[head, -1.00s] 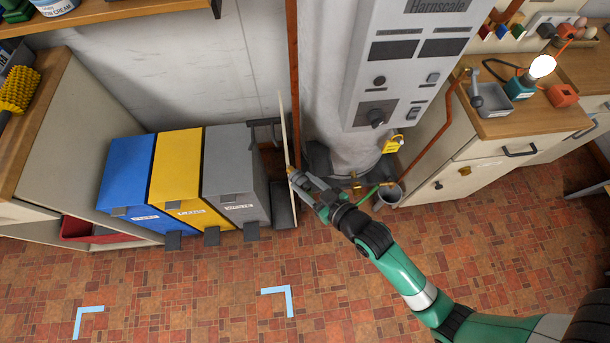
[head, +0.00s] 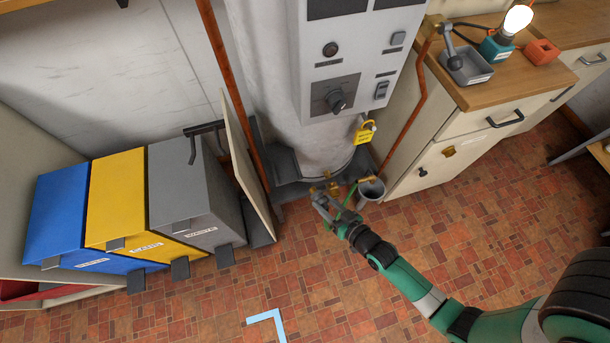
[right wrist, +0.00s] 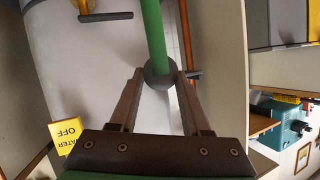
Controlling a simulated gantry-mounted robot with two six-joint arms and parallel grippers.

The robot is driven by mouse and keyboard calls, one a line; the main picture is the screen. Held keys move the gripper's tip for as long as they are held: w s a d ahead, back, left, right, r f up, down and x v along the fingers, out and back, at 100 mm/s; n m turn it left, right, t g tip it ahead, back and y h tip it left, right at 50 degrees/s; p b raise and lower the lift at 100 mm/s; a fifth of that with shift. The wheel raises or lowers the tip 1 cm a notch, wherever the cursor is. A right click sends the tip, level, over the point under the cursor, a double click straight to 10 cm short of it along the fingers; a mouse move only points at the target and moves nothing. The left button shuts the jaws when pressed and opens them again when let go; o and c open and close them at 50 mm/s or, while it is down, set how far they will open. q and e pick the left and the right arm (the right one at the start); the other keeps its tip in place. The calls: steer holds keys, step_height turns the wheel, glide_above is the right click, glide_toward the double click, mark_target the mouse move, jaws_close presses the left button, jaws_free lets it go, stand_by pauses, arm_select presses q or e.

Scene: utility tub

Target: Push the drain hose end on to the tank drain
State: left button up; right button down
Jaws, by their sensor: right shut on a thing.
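My right gripper (head: 321,200) is low in front of the grey tank (head: 290,120). In the right wrist view its fingers (right wrist: 160,90) are shut on the dark round collar (right wrist: 158,74) of the green drain hose (right wrist: 153,25). The hose also shows beside the gripper in the head view (head: 349,195), running towards the bucket. The brass tank drain (head: 332,186) is at the tank's foot, right by my fingertips. I cannot tell whether the hose end touches it. My left gripper is out of view.
A grey bucket (head: 373,189) stands just right of the drain. A cream cabinet (head: 440,155) is to the right. An upright panel (head: 240,150) and a grey bin (head: 190,195) stand left. The tiled floor in front is open.

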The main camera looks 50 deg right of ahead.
steer(key=s+d+f+m+h+b, duration=0.35)
steer(key=s+f+b, duration=0.5)
steer(key=f, duration=0.75)
arm_select(q)
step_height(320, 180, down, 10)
steer(key=p, duration=0.1)
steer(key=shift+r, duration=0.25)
arm_select(e)
steer(key=shift+m+g+y, duration=0.35)
steer(key=shift+g, duration=0.05)
steer(key=shift+w+d+r, duration=0.15)
steer(key=shift+w+d, duration=1.35)
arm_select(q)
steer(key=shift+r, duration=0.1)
arm_select(e)
steer(key=shift+w+d, duration=0.75)
steer(key=shift+w, duration=0.35)
steer(key=shift+c, duration=1.4)
jaws_free()
